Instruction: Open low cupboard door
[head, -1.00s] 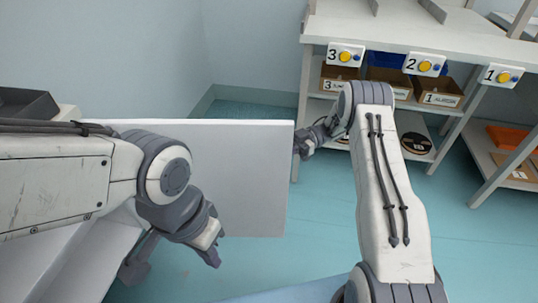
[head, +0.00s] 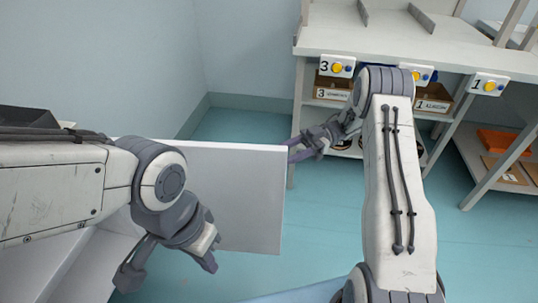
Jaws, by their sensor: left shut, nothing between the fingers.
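The low cupboard door (head: 245,195) is a plain white panel. It stands swung out from the white cupboard at the lower left, with floor visible beyond it. My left gripper (head: 206,262) is shut and empty, pointing down in front of the door's near face. Part of the door and cupboard is hidden behind my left arm. My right gripper (head: 298,150) is beside the door's free right edge, its fingers pointing at that edge. I cannot tell whether they touch it or how far apart they are.
A white workbench (head: 390,40) with numbered button boxes and labelled cardboard bins (head: 333,88) stands at the back right. An orange item (head: 503,141) lies on a low shelf at the far right. Blue floor (head: 300,225) is open between the door and the bench.

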